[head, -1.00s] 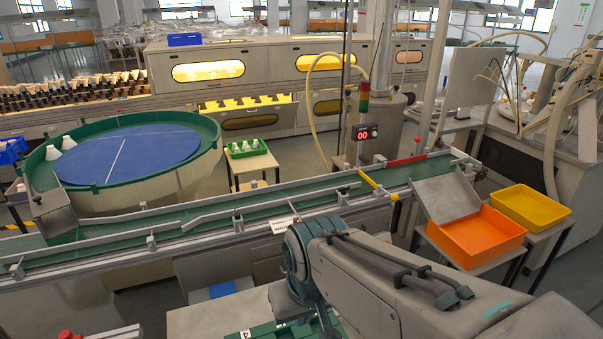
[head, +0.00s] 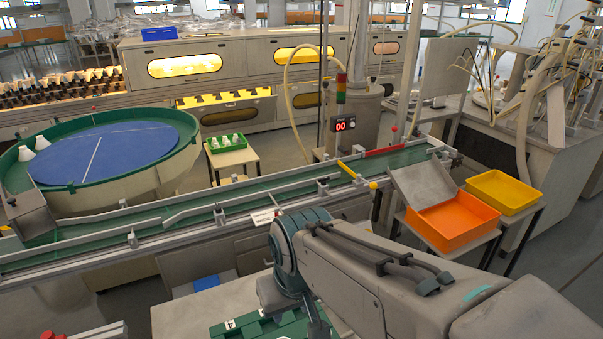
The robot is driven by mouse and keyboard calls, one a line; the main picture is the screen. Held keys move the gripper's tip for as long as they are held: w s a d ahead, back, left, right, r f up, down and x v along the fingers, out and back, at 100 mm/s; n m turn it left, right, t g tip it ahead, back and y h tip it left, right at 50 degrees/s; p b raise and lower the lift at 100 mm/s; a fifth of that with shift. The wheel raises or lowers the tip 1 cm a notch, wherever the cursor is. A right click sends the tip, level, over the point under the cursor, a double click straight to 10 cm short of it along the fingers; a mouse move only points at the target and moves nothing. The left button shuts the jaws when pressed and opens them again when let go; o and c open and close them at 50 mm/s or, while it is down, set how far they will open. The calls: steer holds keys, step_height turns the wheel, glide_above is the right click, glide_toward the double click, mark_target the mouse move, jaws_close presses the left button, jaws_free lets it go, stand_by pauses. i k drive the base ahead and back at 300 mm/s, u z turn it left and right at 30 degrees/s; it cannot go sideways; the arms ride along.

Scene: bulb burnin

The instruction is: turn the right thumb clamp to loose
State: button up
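A green conveyor (head: 265,198) with metal guide rails crosses the view behind my arm. Small grey clamp blocks hold the rails: one at the left (head: 132,238), one near the middle (head: 219,215) and one further right (head: 322,186). They are too small to tell which is the right thumb clamp or whether it is tight or loose. My arm (head: 375,275) reaches in from the lower right, on the near side of the conveyor. Its far end bends down at the bottom of the picture, and my gripper is not visible.
A blue-topped round table (head: 120,155) stands at left. An orange bin (head: 452,224) and a yellow bin (head: 503,192) stand at right. A signal tower (head: 341,90) and a red "00" display (head: 343,124) rise behind the conveyor. A green case (head: 262,325) lies below my arm.

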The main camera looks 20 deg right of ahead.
mark_target(323, 180)
steer(key=u, duration=0.1)
steer(key=k, duration=0.45)
steer(key=u, duration=3.4)
steer(key=k, duration=2.9)
steer(key=z, duration=1.75)
steer(key=i, duration=0.5)
steer(key=z, duration=0.1)
